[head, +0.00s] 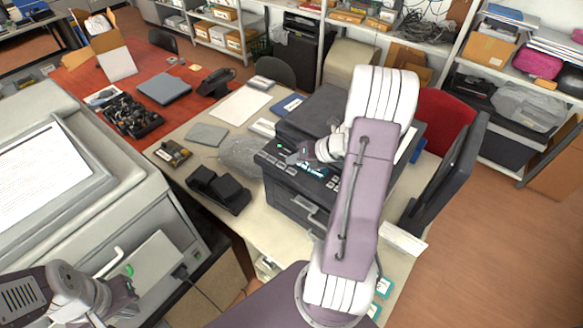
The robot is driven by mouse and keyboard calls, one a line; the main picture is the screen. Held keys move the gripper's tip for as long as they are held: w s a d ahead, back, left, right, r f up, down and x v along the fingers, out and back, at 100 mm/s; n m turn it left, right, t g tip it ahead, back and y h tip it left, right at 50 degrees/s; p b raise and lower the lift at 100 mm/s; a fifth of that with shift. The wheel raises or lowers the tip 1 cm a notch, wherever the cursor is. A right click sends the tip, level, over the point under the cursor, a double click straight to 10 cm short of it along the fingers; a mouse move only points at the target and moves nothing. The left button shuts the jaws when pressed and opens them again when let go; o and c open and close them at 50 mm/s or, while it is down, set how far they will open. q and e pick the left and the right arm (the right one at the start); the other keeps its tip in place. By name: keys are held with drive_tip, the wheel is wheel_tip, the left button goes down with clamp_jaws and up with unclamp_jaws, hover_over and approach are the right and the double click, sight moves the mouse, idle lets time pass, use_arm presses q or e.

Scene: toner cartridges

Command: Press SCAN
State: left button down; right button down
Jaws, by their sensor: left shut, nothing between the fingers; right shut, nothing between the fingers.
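A dark desktop printer (290,196) stands on the beige desk, with a control panel along its front top edge. The panel has a small lit display (316,171), a green spot near its left end and several pale buttons. The lettering is too small to read, so I cannot tell which button is SCAN. My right gripper (293,158) is shut and empty, over the panel just above the display. Whether it touches the panel I cannot tell. My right arm hides part of the printer. My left gripper (130,300) is shut and empty at the lower left, beside the large grey copier (150,185).
A black double-cradle device (218,190), a clear bag (240,157) and a small card terminal (173,153) lie left of the printer. The floor at far right is clear.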

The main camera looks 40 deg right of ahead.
sight(294, 172)
wheel_tip(294, 172, up, 4)
drive_tip(key=p, duration=0.2)
drive_tip(key=shift+f+p, duration=0.25)
drive_tip(key=shift+p, duration=0.05)
drive_tip(key=shift+f, duration=0.1)
